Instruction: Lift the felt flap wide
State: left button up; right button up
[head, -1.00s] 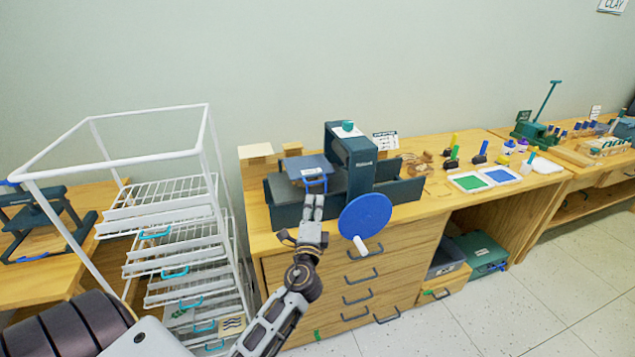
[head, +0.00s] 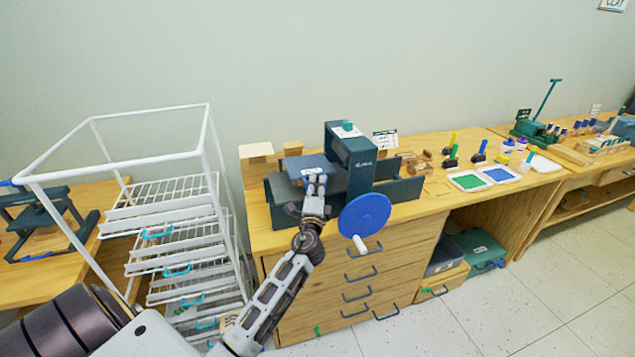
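The felt flap appears to be the blue-grey panel (head: 303,165) on the near left side of the dark green press (head: 352,165), which stands on the wooden cabinet. My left gripper (head: 316,182) reaches up from below and is at the panel's front edge, covering the blue handle there. The fingers are small and partly merged with the handle, so whether they are closed on it is unclear. A blue disc wheel (head: 365,215) with a white knob is on the press's front. My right gripper is out of view.
A white wire drying rack (head: 170,230) with teal handles stands close to the left of my arm. Ink trays (head: 468,181), stampers and bottles sit on the counter (head: 430,205) to the right. Open floor lies at the lower right.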

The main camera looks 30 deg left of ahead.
aim_at(310, 169)
pick_arm(q)
jog(key=shift+x, duration=1)
jog(key=c, duration=0.7)
jog(key=shift+r, duration=0.1)
grip_shut()
